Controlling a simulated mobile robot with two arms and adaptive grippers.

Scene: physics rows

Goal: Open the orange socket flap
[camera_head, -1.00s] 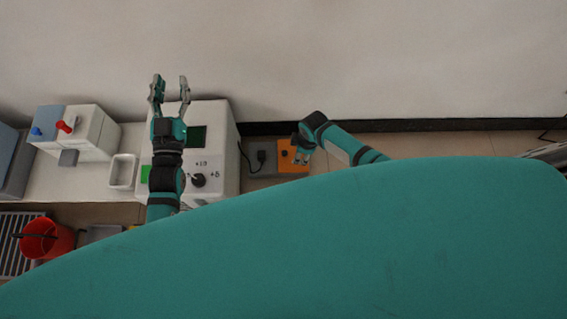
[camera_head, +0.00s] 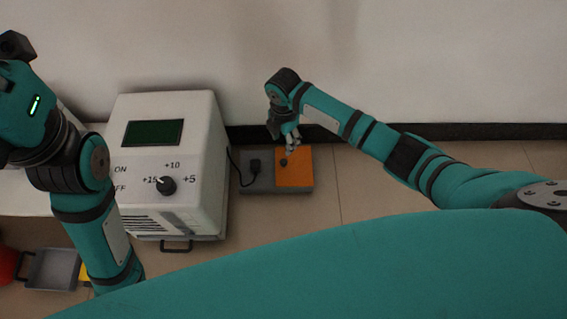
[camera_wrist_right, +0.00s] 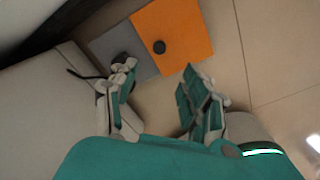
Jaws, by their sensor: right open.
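The orange socket flap (camera_head: 296,168) lies flat and closed on the right half of a grey socket box on the floor. It has a small dark knob (camera_head: 284,162). In the right wrist view the flap (camera_wrist_right: 183,32) and its knob (camera_wrist_right: 159,47) lie beyond the fingertips. My right gripper (camera_head: 289,143) is above the flap's upper left part in the head view. In the right wrist view my right gripper (camera_wrist_right: 158,84) is open, with nothing between its fingers. My left arm comes in at the left edge; its gripper is outside the picture.
A black plug with a cable (camera_head: 254,167) sits in the grey half of the socket box (camera_head: 260,186). A white machine (camera_head: 208,135) with a dial stands close on the left. The wall is behind. Floor to the right (camera_head: 400,205) is clear.

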